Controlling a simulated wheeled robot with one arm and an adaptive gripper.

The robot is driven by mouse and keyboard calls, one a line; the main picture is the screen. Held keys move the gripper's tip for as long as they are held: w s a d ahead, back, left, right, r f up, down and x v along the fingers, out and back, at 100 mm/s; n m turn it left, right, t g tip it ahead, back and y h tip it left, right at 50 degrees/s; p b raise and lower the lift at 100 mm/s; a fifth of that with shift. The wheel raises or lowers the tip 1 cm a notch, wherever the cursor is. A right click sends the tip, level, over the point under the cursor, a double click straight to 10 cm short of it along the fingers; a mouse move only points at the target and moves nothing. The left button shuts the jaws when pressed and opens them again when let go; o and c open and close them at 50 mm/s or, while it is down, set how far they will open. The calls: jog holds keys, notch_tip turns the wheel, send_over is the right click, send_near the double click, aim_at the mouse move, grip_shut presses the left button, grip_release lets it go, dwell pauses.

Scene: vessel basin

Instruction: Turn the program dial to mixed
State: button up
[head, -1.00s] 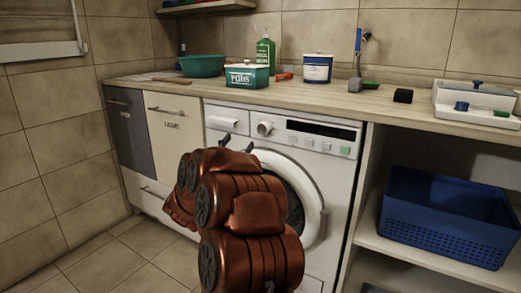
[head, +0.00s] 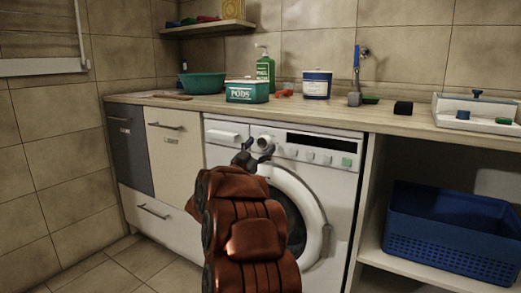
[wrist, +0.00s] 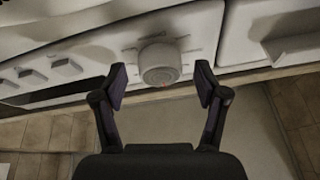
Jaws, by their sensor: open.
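The program dial (wrist: 160,64) is a round pale knob on the washing machine's front panel, with short marks around it. In the head view the dial (head: 264,142) sits left of the dark display, partly behind my gripper. My gripper (wrist: 160,82) is open and empty in the wrist view. Its two dark fingers stand one on each side of the dial's lower part, apart from it. In the head view my gripper (head: 253,154) is just in front of the panel. The dial's setting and the labels are too small to read.
The detergent drawer (head: 227,132) is left of the dial. Several buttons (head: 325,158) and a dark display (head: 318,141) are to its right. The round door (head: 312,215) is below.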

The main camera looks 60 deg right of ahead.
jog(key=shift+c, duration=0.3)
jog(key=shift+r, duration=0.1)
jog(key=c, duration=1.1)
jog(key=shift+m, duration=0.3)
